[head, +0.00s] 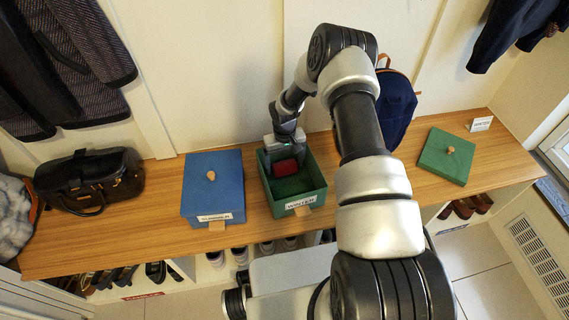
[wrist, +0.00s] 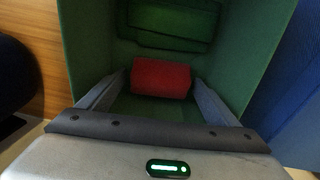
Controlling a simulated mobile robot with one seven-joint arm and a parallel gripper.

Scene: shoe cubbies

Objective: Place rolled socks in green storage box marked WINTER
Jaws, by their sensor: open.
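The green box (head: 318,196) marked WINTER stands open on the bench, with its label on the front. The red rolled socks (head: 286,168) are inside it, and they also show in the wrist view (wrist: 160,79). My gripper (head: 285,158) reaches down into the box from above. In the wrist view my gripper (wrist: 158,88) is open, with one finger on each side of the socks. Whether the fingers touch the socks is hard to tell. A dark green folded item (wrist: 168,25) lies in the box beside the socks.
A closed blue box (head: 212,175) stands to the left, and a black bag (head: 88,180) farther left. A green lid (head: 447,156) with a knob lies on the bench at right, near a small white sign (head: 480,124). A blue backpack (head: 396,110) stands behind my arm.

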